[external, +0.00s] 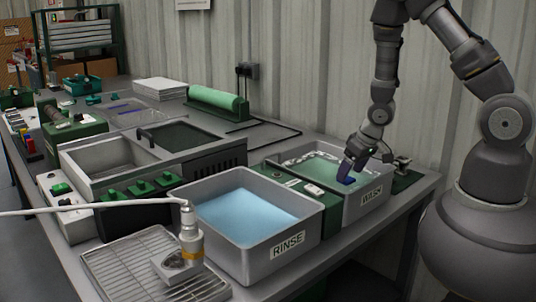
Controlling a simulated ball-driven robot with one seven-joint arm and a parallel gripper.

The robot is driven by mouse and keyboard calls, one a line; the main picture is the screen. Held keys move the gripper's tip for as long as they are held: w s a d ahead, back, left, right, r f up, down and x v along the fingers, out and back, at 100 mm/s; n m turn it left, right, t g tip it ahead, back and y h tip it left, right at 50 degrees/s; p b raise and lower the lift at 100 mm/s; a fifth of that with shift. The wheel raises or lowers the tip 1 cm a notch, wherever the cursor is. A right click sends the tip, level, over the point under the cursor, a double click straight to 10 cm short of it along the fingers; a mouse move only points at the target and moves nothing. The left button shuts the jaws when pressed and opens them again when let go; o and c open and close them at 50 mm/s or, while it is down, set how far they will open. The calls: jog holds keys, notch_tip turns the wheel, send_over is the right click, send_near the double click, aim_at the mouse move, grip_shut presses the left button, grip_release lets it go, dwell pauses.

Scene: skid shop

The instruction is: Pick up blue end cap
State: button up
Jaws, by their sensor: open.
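A small blue piece (346,180), which looks like the blue end cap, is at the wash basin. It sits right under my gripper (352,170), at the green-tinted water. My gripper reaches down over the basin labelled WASH (376,207) and is open. Its fingers look dark blue-grey and are small in this view, so I cannot tell whether they touch the cap or stand around it. Part of the cap may be hidden by the fingers.
The RINSE basin (310,226) with blue water stands left of the wash basin. A green panel (332,212) lies between them. A drain rack (118,262) with a metal nozzle (190,236) is at the front. A green roll (217,103) stands behind.

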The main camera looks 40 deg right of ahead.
aim_at(346, 184)
jog(key=b+x, duration=0.2)
jog(key=x, duration=0.2)
jog(key=shift+w+f, duration=0.1)
jog(key=shift+f, duration=0.2)
jog(key=shift+r, duration=0.1)
jog(key=shift+c, duration=0.4)
